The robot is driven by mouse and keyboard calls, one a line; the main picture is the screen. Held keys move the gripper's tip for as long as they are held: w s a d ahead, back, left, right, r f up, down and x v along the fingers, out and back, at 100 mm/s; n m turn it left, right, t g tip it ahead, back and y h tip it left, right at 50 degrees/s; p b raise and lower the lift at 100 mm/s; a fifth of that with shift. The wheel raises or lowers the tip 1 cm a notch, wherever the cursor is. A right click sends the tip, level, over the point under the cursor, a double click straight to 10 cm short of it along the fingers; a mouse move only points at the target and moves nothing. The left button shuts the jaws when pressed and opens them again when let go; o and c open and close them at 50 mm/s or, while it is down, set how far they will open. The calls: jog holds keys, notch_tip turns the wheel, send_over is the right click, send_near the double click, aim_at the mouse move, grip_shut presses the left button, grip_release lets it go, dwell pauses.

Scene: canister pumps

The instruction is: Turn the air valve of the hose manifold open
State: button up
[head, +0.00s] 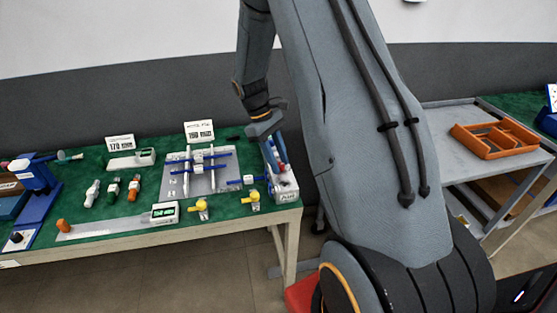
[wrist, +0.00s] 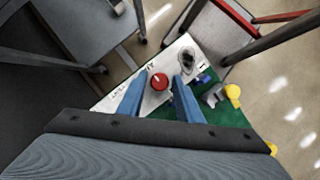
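A light grey box (head: 286,190) with printed lettering stands at the right end of the green-topped bench. In the wrist view, the top of this box (wrist: 183,52) carries a round red knob (wrist: 158,82) with a small pale mark. My gripper (head: 279,166) points down over the box. In the wrist view, its two blue fingers (wrist: 160,79) are spread, with the red knob between them and a gap on each side. Whether the fingertips reach down to the knob's height is not clear.
Left of the box lies a grey plate (head: 177,187) with blue bars. Yellow-handled fittings (head: 201,205) sit along the bench's front edge. A grey cart (head: 452,140) with an orange tray (head: 495,139) stands to the right. Open floor lies before the bench.

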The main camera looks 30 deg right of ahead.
jog(key=shift+o, duration=0.6)
jog(key=shift+w, duration=0.1)
jog(key=shift+w+a+r, duration=0.1)
jog(key=shift+r, duration=0.15)
jog(key=b+v, duration=0.2)
jog(key=v, duration=0.5)
jog(key=shift+r, duration=0.1)
jog(key=s+a+m+t+y, duration=0.1)
jog(key=s+a+m+t, duration=0.1)
jog(key=s+a, duration=0.4)
jog(key=s+a+r+m+t+y, duration=0.1)
jog(key=s+a+m+t, duration=0.2)
jog(key=s+a, duration=0.4)
jog(key=s, duration=0.6)
jog(key=shift+m, duration=0.3)
